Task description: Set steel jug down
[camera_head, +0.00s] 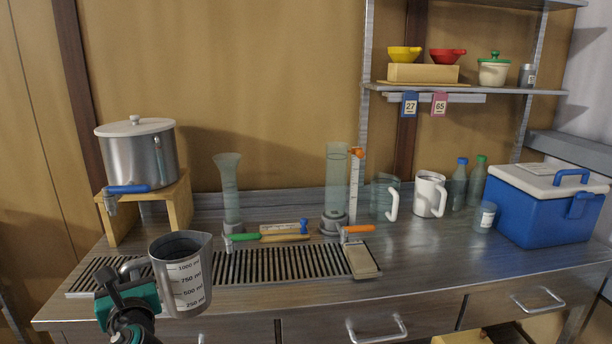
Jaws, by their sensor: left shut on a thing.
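The steel jug (186,279) has a white scale printed with volumes in ml. It is at the lower left of the head view, upright, in front of the left part of the slatted drain grate (260,265). My left gripper (130,284), with teal parts, is shut on the jug at its handle side. The jug's base shows near the counter's front edge; I cannot tell whether it touches anything. My right gripper is not in view.
A steel pot (138,160) with a blue tap stands on a wooden stand (181,203) at left. Glass cylinders (229,190), a white mug (429,194), bottles (477,181) and a blue cooler box (545,208) line the back and right. The counter's right front (440,265) is clear.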

